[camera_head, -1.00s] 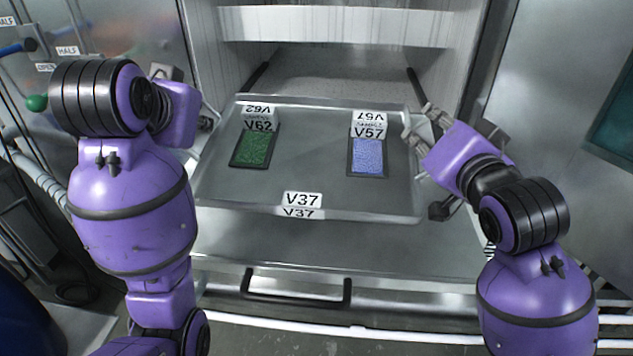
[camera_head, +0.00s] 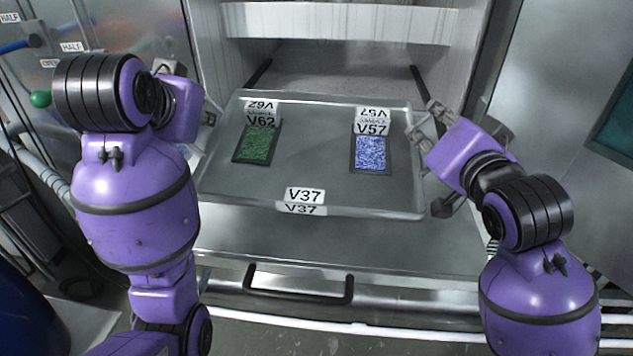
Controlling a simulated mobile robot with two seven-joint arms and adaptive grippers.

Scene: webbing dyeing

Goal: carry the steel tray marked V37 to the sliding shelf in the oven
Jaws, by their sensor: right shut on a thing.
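The steel tray marked V37 (camera_head: 305,180) is in the middle of the view, roughly level, in front of the oven opening and over the sliding shelf (camera_head: 340,238). It bears a dark frame of green material (camera_head: 256,145) labelled V62 and one of blue material (camera_head: 371,153) labelled V57. My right gripper (camera_head: 425,125) is shut on the tray's right rim. My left gripper (camera_head: 208,118) is at the tray's left edge, mostly hidden behind its own wrist, so its jaws cannot be made out. Whether the tray touches the shelf cannot be told.
The oven (camera_head: 340,78) is open behind the tray, with a pale crossbar (camera_head: 335,22) above the opening and walls on both sides. A black handle (camera_head: 298,297) is at the shelf's front. A green knob (camera_head: 40,99) and pipes are at the left.

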